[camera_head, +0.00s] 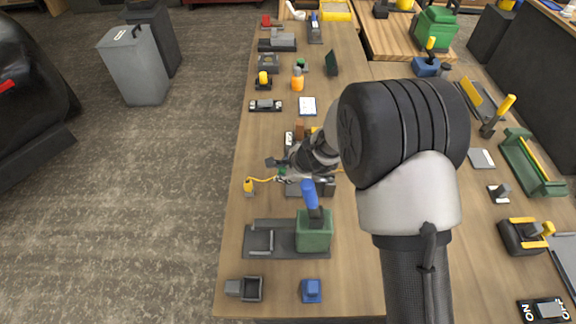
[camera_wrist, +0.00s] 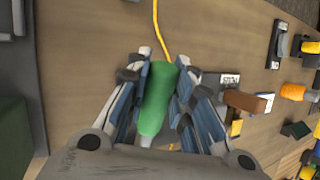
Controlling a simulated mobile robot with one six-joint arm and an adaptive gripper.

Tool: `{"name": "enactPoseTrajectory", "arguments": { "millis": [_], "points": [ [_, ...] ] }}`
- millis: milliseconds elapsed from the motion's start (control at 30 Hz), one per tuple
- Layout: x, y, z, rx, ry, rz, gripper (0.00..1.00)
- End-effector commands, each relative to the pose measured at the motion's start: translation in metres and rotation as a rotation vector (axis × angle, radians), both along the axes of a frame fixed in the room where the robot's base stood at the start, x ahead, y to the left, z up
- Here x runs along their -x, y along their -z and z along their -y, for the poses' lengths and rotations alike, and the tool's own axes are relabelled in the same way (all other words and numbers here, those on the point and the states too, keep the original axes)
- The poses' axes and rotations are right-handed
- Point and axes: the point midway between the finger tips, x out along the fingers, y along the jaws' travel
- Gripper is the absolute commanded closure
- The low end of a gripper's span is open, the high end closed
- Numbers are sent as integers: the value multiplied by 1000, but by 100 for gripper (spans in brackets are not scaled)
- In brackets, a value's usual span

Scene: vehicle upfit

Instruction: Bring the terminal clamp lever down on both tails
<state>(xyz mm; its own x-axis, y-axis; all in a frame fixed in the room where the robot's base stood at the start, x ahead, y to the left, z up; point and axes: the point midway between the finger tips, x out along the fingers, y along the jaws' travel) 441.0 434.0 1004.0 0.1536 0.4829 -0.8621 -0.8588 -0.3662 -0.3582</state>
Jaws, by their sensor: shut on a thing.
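My gripper (camera_head: 281,165) is low over the bench near its left edge. In the wrist view its fingers (camera_wrist: 162,72) are shut on a green grip (camera_wrist: 157,102) with a short pale stem, which looks like the clamp lever's handle. A finger lies along each side. A yellow cable tail (camera_wrist: 156,28) runs beneath the grip and shows again below it. In the head view a yellow cable (camera_head: 263,179) lies on the bench left of the gripper. The clamp body and the second tail are largely hidden, so I cannot tell how the tails sit.
A green fixture (camera_head: 314,232) with a raised blue handle stands just in front of my gripper. A grey open box (camera_head: 252,288) and a blue block (camera_head: 311,291) are at the near edge. An orange-topped bottle (camera_head: 297,82) and small parts lie behind.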

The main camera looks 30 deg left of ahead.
Motion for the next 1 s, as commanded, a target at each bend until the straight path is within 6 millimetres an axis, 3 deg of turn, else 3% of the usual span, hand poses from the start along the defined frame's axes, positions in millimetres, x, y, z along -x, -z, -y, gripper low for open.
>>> {"name": "enactPoseTrajectory", "arguments": {
  "millis": [567, 600, 900, 1000],
  "points": [
    [1, 7, 0, 33, -2, 17, 100],
    [1, 7, 0, 33, -2, 17, 77],
    [1, 6, -1, 30, 0, 16, 57],
    [1, 6, -1, 29, 0, 16, 57]
  ]
}}
